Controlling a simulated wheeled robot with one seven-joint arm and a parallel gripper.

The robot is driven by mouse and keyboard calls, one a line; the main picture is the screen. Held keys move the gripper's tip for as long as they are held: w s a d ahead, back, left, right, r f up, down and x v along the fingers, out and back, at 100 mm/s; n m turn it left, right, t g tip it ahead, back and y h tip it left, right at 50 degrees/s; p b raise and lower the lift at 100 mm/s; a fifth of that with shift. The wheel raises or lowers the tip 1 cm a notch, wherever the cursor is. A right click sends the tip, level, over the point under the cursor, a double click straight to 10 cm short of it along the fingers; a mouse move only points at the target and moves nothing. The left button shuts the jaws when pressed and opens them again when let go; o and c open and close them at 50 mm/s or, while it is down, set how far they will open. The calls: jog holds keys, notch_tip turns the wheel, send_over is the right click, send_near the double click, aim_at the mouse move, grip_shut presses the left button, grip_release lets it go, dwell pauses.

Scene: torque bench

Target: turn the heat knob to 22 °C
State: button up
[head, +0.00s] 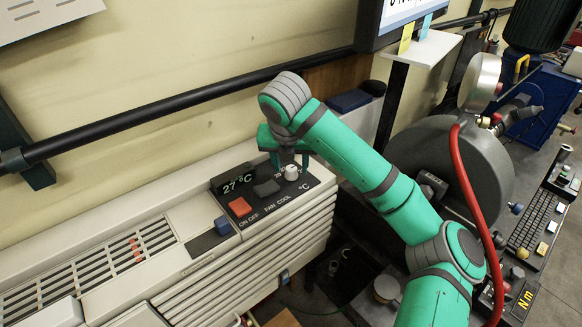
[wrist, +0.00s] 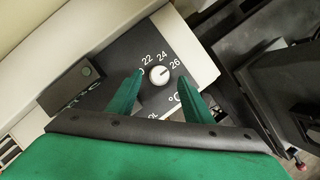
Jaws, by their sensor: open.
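The heat knob (wrist: 159,75) is a small white round knob on a dark panel, with 22, 24 and 26 printed around it. Its thin mark seems to point up and right, near 26. The knob also shows in the head view (head: 291,173), just below my gripper (head: 290,160). In the wrist view my gripper (wrist: 160,77) is open, with one green finger left of the knob and one right of it, a gap on each side. The left finger covers part of the scale. The display (head: 237,183) reads 27 °C.
On the same panel are a red on/off switch (head: 239,207) and a dark fan switch (head: 266,188), left of the knob. A black rail (head: 190,105) runs along the wall behind. A red hose (head: 466,190) hangs at right.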

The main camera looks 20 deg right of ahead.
jog(key=shift+x, duration=1.1)
jog(key=shift+w, duration=0.1)
jog(key=c, duration=1)
jog(key=shift+d, duration=0.1)
